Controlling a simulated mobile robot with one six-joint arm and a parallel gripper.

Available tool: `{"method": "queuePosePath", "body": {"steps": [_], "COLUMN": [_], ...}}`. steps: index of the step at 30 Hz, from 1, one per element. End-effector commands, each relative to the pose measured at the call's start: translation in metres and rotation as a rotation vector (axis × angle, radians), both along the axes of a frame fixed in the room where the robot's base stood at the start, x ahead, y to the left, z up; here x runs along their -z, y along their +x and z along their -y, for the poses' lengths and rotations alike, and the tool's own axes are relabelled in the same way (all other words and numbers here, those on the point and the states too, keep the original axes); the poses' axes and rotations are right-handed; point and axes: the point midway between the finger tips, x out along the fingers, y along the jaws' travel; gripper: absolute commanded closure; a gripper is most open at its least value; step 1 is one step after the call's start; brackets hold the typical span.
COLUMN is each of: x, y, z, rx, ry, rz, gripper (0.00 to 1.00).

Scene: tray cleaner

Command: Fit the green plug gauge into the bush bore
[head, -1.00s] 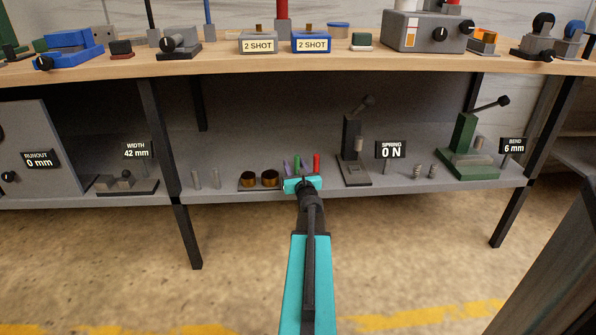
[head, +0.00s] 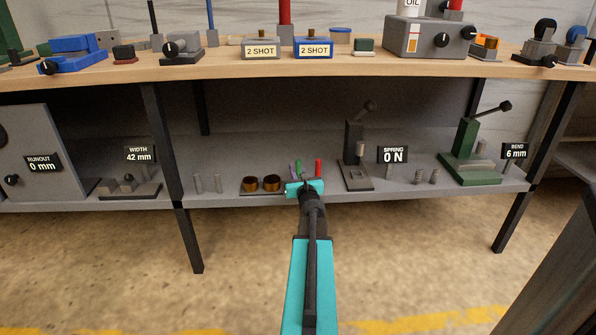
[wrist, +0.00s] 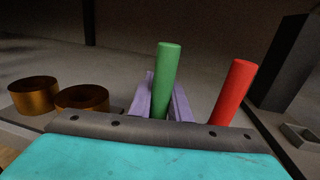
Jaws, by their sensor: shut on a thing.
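The green plug gauge (wrist: 166,78) stands upright between the two purple fingers of my gripper (wrist: 160,100) in the wrist view; the jaws are shut on it. Its lower end is hidden behind my gripper body. In the head view the green gauge (head: 298,167) shows just above my gripper (head: 296,174). Two brass bushes with open bores stand to the left on a dark plate: the left bush (wrist: 34,96) and the right bush (wrist: 82,98). They also show in the head view as the left bush (head: 250,184) and the right bush (head: 272,183). The green gauge is apart from both.
A red plug gauge (wrist: 233,92) stands close to the right of the green one. Right of it is a dark press stand (head: 354,150) on the lower shelf. Two thin grey pins (head: 208,184) stand left of the bushes. The tabletop (head: 220,72) overhangs the shelf.

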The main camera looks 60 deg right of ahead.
Motion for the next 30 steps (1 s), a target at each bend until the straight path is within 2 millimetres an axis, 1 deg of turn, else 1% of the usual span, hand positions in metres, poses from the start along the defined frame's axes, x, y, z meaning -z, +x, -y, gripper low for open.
{"method": "queuePosePath", "body": {"steps": [8, 15, 19, 24, 30], "x": [-0.03, -0.064, -0.08, -0.093, -0.098], "y": [0.0, 0.0, 0.0, 0.0, 0.0], "z": [0.0, 0.0, 0.0, 0.0, 0.0], "rx": [0.0, 0.0, 0.0, 0.0, 0.0], "ry": [-0.002, -0.001, -0.002, -0.001, -0.001], "rz": [0.001, 0.0, 0.001, 0.0, 0.001], "gripper": [1.0, 1.0, 1.0, 1.0, 1.0]}}
